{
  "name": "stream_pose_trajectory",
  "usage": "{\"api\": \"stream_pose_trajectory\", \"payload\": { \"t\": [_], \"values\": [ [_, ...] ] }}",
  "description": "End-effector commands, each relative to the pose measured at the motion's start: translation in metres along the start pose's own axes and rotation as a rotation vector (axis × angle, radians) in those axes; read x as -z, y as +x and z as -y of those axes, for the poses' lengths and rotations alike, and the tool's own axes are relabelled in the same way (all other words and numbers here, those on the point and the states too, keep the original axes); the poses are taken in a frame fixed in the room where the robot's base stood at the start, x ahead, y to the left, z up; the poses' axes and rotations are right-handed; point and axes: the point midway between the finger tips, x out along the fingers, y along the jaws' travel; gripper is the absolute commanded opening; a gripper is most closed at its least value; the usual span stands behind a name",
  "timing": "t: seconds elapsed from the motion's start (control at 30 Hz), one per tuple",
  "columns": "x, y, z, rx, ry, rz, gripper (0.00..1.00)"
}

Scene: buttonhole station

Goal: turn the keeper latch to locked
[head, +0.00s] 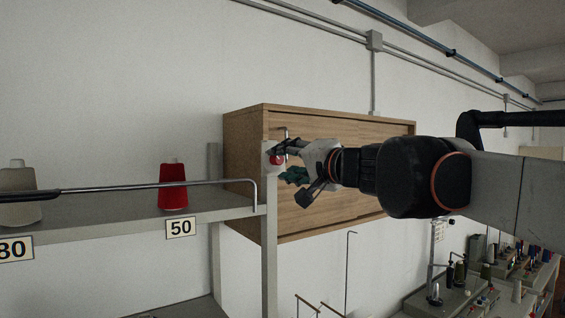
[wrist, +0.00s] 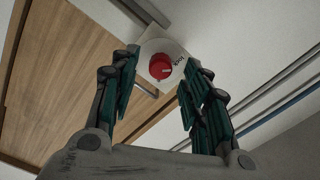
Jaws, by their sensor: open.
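The keeper latch is a round red knob (head: 276,159) on a pale plate, at the end of the shelf post beside the wooden cabinet. In the wrist view the red knob (wrist: 160,66) sits between my finger pads, with a gap on both sides. A small pale mark shows on its face. Dark lettering stands on the plate (wrist: 178,50) right of the knob; I cannot read it surely. My gripper (head: 284,163) is open in front of the knob, its fingers spread above and below. It also shows in the wrist view (wrist: 158,76), with green pads and nothing held.
The wooden cabinet (head: 340,200) is on the wall behind my gripper. A grey shelf (head: 110,212) with a metal rail (head: 130,187), a red thread cone (head: 173,187) and a beige cone (head: 18,195) extends left. Sewing machines (head: 450,290) stand below right.

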Motion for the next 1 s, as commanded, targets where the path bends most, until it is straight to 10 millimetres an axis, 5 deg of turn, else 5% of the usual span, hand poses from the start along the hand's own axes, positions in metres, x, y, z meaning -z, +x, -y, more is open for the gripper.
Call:
{"api": "stream_pose_trajectory", "payload": {
  "t": [0.5,1.0],
  "values": [
    [0.001,-0.091,-0.001,-0.002,0.0,-0.003,0.43],
    [-0.001,-0.104,-0.001,-0.001,-0.001,0.0,0.43]
  ]
}}
